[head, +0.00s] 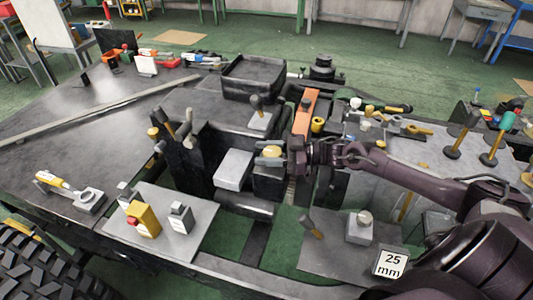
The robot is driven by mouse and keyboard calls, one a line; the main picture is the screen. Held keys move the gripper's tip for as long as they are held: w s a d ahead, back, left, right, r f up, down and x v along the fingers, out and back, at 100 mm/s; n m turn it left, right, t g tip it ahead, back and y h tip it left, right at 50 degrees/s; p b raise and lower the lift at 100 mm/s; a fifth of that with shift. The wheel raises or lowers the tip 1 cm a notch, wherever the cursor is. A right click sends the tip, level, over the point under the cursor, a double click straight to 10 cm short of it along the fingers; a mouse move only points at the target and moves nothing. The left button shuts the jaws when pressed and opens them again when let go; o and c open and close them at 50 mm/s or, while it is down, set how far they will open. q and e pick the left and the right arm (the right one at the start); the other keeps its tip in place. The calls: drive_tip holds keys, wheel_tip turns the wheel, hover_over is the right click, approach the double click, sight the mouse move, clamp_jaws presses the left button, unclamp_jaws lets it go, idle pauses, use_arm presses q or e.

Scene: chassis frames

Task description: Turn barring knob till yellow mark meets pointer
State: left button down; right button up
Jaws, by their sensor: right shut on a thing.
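A small knob with a yellow face (270,151) sits on a dark block in the middle of the chassis frame. My right gripper (285,156) reaches it from the right and is shut on it. The gripper hides the knob's right side. I cannot make out a separate pointer or how the yellow mark lines up with one. My left gripper is not in view.
A light grey box (233,169) stands just left of the knob. An upright orange bar (304,112) stands behind my right wrist. A plate with yellow and grey blocks (144,220) lies front left.

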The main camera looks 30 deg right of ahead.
sight(266, 151)
drive_tip(key=o, duration=1)
wheel_tip(266, 151, up, 20)
drive_tip(key=shift+r, duration=0.1)
idle(0.4)
